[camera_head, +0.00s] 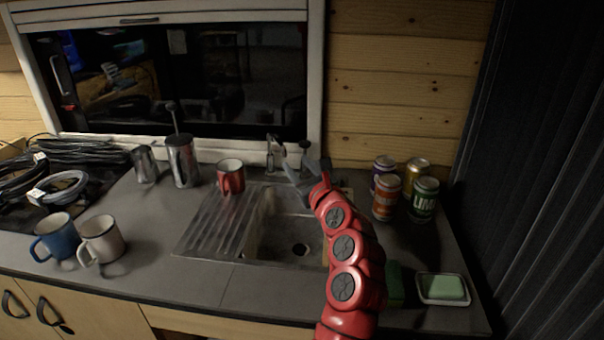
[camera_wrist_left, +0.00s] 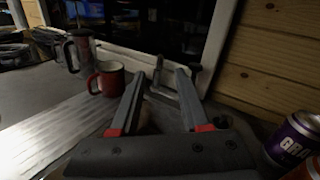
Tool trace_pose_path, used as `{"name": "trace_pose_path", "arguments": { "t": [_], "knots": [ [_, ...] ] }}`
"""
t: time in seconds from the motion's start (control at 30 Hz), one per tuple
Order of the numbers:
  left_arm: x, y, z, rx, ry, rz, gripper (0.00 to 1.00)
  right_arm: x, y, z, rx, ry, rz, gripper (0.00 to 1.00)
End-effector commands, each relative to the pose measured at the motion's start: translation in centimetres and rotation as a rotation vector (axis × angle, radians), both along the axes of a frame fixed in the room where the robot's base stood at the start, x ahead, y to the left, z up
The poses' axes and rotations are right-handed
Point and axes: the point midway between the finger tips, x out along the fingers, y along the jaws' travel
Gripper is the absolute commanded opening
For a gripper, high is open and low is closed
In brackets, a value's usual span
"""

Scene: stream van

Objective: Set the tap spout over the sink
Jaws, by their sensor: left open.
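The metal tap (camera_head: 273,152) stands at the back edge of the sink (camera_head: 252,240), in front of the window. The sink has a ribbed drainboard on its left and a basin with a dark drain on its right. My left gripper (camera_head: 289,168) is at the tap, above the back of the basin. In the left wrist view my left gripper (camera_wrist_left: 158,76) is open, its two fingers apart with part of the tap (camera_wrist_left: 158,68) showing between and beyond their tips. I cannot tell whether a finger touches the spout. My red arm hides the basin's right side. My right gripper is not in view.
A red mug (camera_head: 230,176) stands behind the drainboard, with a metal pot (camera_head: 182,160) to its left. Several cans, one of them green (camera_head: 424,199), stand right of the arm. A soap dish (camera_head: 443,289) lies front right. A blue mug (camera_head: 57,235) and white mug (camera_head: 101,239) stand left.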

Motion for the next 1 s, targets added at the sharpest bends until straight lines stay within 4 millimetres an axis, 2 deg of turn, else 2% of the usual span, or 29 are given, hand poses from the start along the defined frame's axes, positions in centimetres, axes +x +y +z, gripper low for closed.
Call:
{"name": "trace_pose_path", "arguments": {
  "t": [0.2, 0.47, 0.57, 0.67, 0.7, 0.73, 0.83, 0.9, 1.0],
  "knots": [
    [-1.5, -0.8, -0.1, 0.001, 0.002, 0.001, 0.46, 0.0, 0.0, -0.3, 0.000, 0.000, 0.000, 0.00],
    [-1.6, -0.9, 0.0, 0.002, 0.001, 0.000, 0.46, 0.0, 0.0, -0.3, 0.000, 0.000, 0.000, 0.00],
    [-1.4, -0.4, 0.3, 0.015, -0.006, 0.004, 0.28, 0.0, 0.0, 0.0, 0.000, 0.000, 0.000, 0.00],
    [-0.7, 1.9, 2.1, 0.090, -0.044, 0.014, 0.10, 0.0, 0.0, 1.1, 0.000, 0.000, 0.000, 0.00],
    [-0.2, 3.4, 3.3, 0.151, -0.068, 0.020, 0.03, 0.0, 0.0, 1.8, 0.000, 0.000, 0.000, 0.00],
    [0.1, 4.7, 4.2, 0.206, -0.086, 0.026, 0.00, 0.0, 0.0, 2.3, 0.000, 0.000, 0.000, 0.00],
    [1.1, 9.0, 7.4, 0.455, -0.141, 0.028, 0.00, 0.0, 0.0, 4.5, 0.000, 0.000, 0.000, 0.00],
    [1.3, 11.3, 8.9, 0.658, -0.157, 0.012, 0.00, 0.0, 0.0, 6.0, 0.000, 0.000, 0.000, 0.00],
    [1.4, 13.2, 9.3, 0.941, -0.142, -0.044, 0.00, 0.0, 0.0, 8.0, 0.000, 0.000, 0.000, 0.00]
  ]
}}
